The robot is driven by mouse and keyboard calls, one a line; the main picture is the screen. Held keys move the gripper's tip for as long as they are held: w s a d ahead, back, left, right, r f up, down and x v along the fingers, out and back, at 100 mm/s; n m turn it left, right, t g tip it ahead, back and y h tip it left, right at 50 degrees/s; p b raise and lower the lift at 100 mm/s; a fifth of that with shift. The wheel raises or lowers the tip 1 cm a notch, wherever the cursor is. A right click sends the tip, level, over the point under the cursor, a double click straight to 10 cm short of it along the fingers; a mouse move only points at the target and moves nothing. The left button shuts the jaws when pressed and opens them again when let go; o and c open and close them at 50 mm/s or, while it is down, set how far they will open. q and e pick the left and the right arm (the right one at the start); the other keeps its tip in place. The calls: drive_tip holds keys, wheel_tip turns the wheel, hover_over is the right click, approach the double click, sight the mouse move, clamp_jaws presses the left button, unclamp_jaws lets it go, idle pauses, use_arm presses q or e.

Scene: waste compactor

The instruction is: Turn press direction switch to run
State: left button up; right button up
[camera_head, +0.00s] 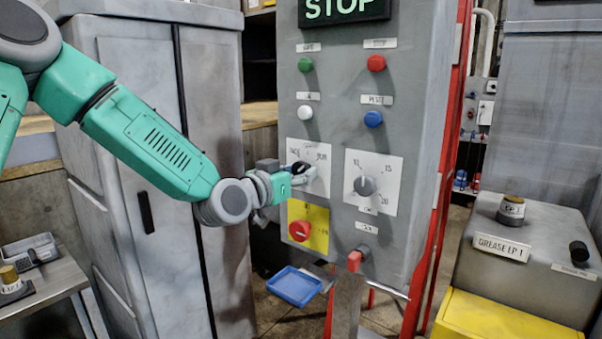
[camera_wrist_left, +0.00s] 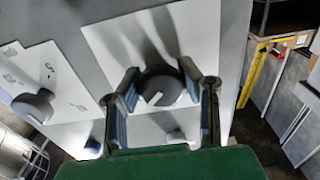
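The press direction switch is a black knob (camera_head: 299,167) on a white plate (camera_head: 318,153) with a label at each upper side; the right one seems to read RUN. My left gripper (camera_head: 308,173) is at this knob and partly covers it. In the left wrist view its fingers (camera_wrist_left: 160,85) stand on either side of the knob (camera_wrist_left: 161,92), close to its edges. I cannot tell whether both touch it. A white pointer mark shows on the knob, towards the lower left in that view. My right gripper is not in view.
A grey dial (camera_head: 364,186) sits right of the switch. A red knob on a yellow plate (camera_head: 318,243) is below it. Green, red, white and blue buttons are above. A red key-like handle (camera_head: 359,258) sticks out low on the panel. A grey cabinet (camera_head: 150,110) stands left.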

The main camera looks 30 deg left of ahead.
use_arm(q)
drive_tip(key=shift+m, duration=0.3)
drive_tip(key=o, duration=1.2)
drive_tip(key=shift+o, duration=0.2)
drive_tip(key=shift+a, duration=0.1)
drive_tip(key=shift+s, duration=0.1)
drive_tip(key=s+a, duration=0.1)
drive_tip(key=s, duration=1)
drive_tip(key=shift+s, duration=0.4)
drive_tip(key=shift+f, duration=0.1)
